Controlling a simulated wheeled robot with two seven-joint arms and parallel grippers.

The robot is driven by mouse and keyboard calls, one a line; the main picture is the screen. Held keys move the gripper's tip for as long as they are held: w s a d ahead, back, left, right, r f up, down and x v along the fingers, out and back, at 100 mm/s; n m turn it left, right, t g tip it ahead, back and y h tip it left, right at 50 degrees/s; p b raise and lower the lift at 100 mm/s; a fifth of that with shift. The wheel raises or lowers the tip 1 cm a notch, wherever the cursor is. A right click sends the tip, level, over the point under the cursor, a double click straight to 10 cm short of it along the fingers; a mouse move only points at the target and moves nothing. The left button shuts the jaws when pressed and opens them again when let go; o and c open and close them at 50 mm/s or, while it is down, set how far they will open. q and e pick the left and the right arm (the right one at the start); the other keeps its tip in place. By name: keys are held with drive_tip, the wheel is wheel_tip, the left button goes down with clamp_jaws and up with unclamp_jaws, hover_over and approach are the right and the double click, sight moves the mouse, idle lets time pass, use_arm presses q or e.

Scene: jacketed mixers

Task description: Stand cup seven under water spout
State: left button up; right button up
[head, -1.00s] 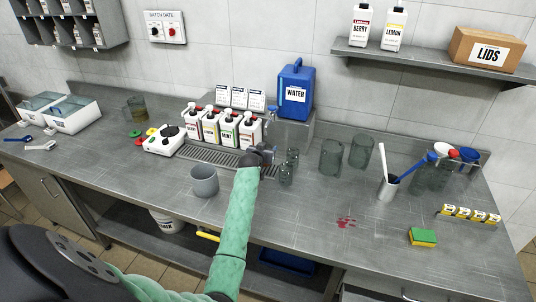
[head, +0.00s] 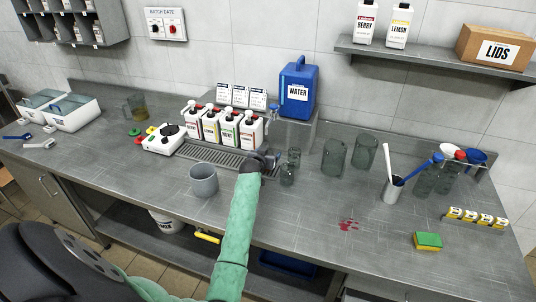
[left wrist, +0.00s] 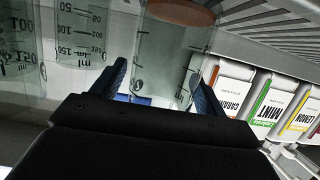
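My left gripper (head: 270,160) is at the right end of the drip tray (head: 225,157), below the water spout (head: 273,110) of the blue water container (head: 297,88). In the left wrist view, a clear cup (left wrist: 165,50) with an orange-brown layer at one end stands between the two fingers (left wrist: 160,85). Whether the fingers press on it is unclear, and I see no number seven on it. Two more clear cups with ml marks show beside it, one of them near the middle (left wrist: 82,35). Small clear glasses (head: 287,175) stand right of the gripper in the head view. My right gripper is out of view.
Syrup pump bottles (head: 228,128) stand behind the tray, left of the gripper. A grey cup (head: 203,180) stands in front of the tray. Larger clear jars (head: 334,158) stand to the right. A red spill (head: 349,225) and a sponge (head: 428,241) lie on the front right counter.

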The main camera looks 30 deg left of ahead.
use_arm(q)
drive_tip(key=shift+r, duration=0.2)
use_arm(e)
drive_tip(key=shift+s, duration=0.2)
use_arm(q)
drive_tip(key=shift+s, duration=0.25)
drive_tip(key=b+v, duration=0.3)
drive_tip(key=v, duration=0.8)
drive_tip(key=shift+s+d, duration=0.2)
drive_tip(key=shift+s, duration=0.05)
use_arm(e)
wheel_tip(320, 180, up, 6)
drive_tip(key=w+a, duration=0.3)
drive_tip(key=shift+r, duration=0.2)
use_arm(q)
drive_tip(key=shift+r, duration=0.1)
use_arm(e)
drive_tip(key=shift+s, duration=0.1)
